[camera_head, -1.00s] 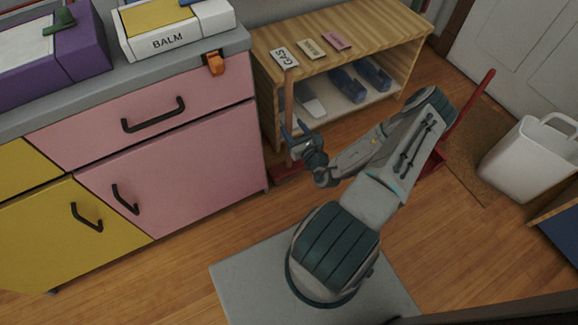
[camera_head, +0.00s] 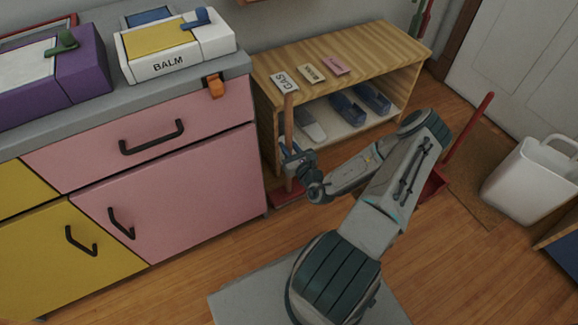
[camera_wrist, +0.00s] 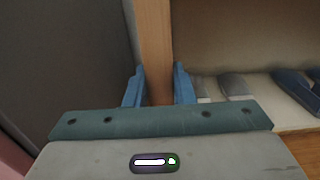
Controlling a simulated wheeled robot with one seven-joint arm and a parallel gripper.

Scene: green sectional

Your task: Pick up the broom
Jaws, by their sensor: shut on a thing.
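The broom has a wooden handle (camera_head: 289,122) standing nearly upright in front of the wooden shelf's left end. Its red head (camera_head: 288,198) is on the floor beside the pink cabinet, partly hidden by my gripper and arm. My gripper (camera_head: 290,160) is shut on the handle, at about the middle of its visible length. In the wrist view the handle (camera_wrist: 155,45) runs down between my two blue fingers (camera_wrist: 158,88), one on each side of it. The grip's lower part is hidden behind my gripper body.
The pink cabinet (camera_head: 170,190) stands close on the left. The wooden shelf (camera_head: 345,62), holding blue and grey items, is right behind the broom. A red long-handled dustpan (camera_head: 467,138) and a white bin (camera_head: 530,175) stand at right. Floor is open in front.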

